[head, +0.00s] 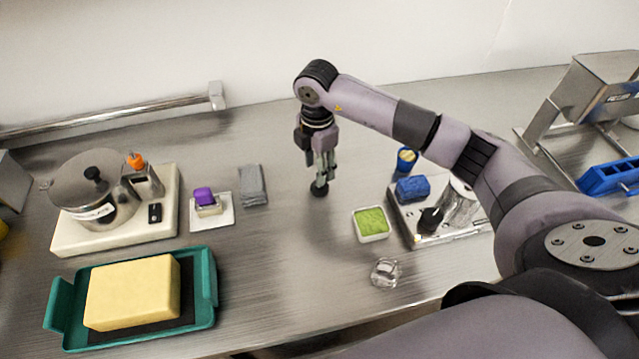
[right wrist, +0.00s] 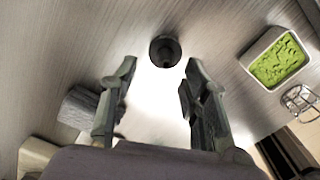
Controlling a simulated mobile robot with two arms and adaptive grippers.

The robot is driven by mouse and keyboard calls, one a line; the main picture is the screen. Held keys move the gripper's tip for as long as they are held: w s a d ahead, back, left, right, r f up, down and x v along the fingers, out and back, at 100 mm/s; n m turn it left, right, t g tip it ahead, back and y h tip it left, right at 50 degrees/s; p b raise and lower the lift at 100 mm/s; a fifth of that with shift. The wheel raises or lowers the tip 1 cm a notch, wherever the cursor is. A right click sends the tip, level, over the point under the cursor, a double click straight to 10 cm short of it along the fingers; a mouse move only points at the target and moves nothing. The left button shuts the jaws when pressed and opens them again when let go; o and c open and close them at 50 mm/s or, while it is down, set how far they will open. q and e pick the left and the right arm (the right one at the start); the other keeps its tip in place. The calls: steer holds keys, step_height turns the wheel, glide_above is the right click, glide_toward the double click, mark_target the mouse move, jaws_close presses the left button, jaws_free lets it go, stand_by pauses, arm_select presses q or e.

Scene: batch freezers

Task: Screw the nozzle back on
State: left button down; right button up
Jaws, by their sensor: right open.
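A small black round piece (head: 319,190), which may be the nozzle, is on the steel counter just under my right gripper (head: 321,180). In the right wrist view this dark round piece (right wrist: 165,50) has a hole in its top and lies ahead of the open fingers, midway between them. My right gripper (right wrist: 158,85) points down, is open and holds nothing. A tray (head: 437,238) at the right holds a black-knobbed part (head: 431,219) and a clear-looking part, partly behind my arm. I cannot tell which part takes the nozzle. My left gripper is out of view.
A green-filled dish (head: 371,237) and a clear glass-like piece (head: 385,272) are right of the gripper. A grey cloth (head: 253,186) lies left. A lidded steel pot (head: 95,190) and a teal tray (head: 208,322) are further left. The front middle counter is clear.

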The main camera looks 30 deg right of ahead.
steer(key=f+p, duration=0.2)
steer(key=f, duration=0.1)
steer(key=shift+s+d+f, duration=0.1)
steer(key=shift+s+f, duration=0.2)
steer(key=shift+s, duration=0.05)
steer(key=shift+f, duration=0.55)
steer(key=shift+c, duration=0.2)
steer(key=c, duration=0.4)
steer(key=shift+o, duration=0.2)
step_height(320, 180, up, 15)
steer(key=b, duration=0.4)
steer(key=shift+w+f, duration=0.1)
steer(key=shift+f, duration=0.1)
steer(key=shift+r, duration=2.75)
